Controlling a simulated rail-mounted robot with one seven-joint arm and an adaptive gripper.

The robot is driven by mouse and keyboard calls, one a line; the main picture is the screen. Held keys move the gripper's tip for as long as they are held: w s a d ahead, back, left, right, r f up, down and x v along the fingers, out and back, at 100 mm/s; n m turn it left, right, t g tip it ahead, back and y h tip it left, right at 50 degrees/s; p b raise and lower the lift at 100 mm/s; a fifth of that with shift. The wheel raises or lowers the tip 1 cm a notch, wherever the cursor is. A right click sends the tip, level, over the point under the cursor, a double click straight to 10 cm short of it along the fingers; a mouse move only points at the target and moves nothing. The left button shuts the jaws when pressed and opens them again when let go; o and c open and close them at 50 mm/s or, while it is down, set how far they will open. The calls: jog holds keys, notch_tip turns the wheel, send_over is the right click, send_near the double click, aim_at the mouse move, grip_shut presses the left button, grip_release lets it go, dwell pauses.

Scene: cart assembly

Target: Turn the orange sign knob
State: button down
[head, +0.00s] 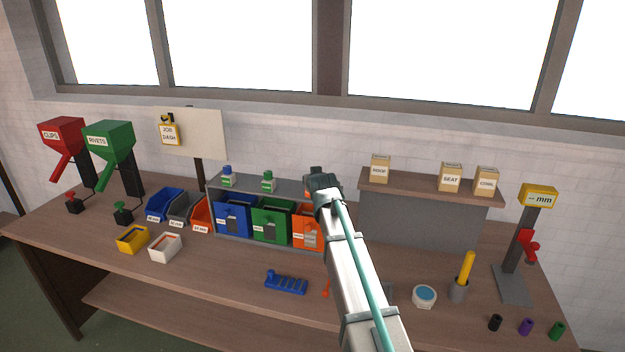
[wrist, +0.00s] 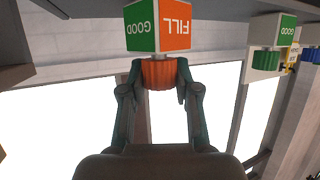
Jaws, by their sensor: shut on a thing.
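The orange sign knob (wrist: 159,73) is a ribbed orange cylinder in the wrist view. It is joined to a sign cube (wrist: 158,27) with a green face reading GOOD and an orange face reading FILL. My gripper (wrist: 160,88) has its two fingers on either side of the knob and is shut on it. In the head view my gripper (head: 322,183) is at the shelf above the orange bin (head: 306,229). There my arm and gripper hide most of the knob and sign; only a sliver of the sign (head: 308,194) shows.
A green-knob sign (head: 268,181) and a blue-knob sign (head: 228,176) stand on the same shelf to the left. A raised shelf (head: 425,188) with small boxes is to the right. A blue rack (head: 286,282) lies on the bench in front.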

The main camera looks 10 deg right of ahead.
jog(key=m+h+b, duration=0.1)
jog(key=h+b, duration=0.1)
jog(key=b, duration=0.1)
jog(key=m+h+b, duration=0.2)
jog(key=b, duration=0.1)
jog(key=shift+w+a+f+g, duration=0.15)
jog(key=shift+w+f+g, duration=0.05)
jog(key=shift+f+g, duration=0.2)
jog(key=m+g+h+b, duration=0.2)
jog(key=m+h+b, duration=0.2)
jog(key=b, duration=0.4)
jog(key=shift+w+m, duration=0.1)
jog(key=shift+m, duration=0.2)
jog(key=m+g+h+b, duration=0.3)
jog(key=b, duration=0.1)
jog(key=shift+r, duration=0.25)
jog(key=shift+s+r+m+g+h+b, duration=0.15)
jog(key=shift+m+g+h+b, duration=0.15)
jog(key=shift+m+g+b, duration=0.35)
jog(key=shift+s+f+m+g+h+b, duration=0.1)
jog(key=shift+m+g+h+b, duration=0.25)
jog(key=shift+m+g, duration=0.55)
jog(key=shift+s, duration=0.1)
jog(key=c, duration=0.8)
grip_release()
jog(key=shift+r, duration=0.1)
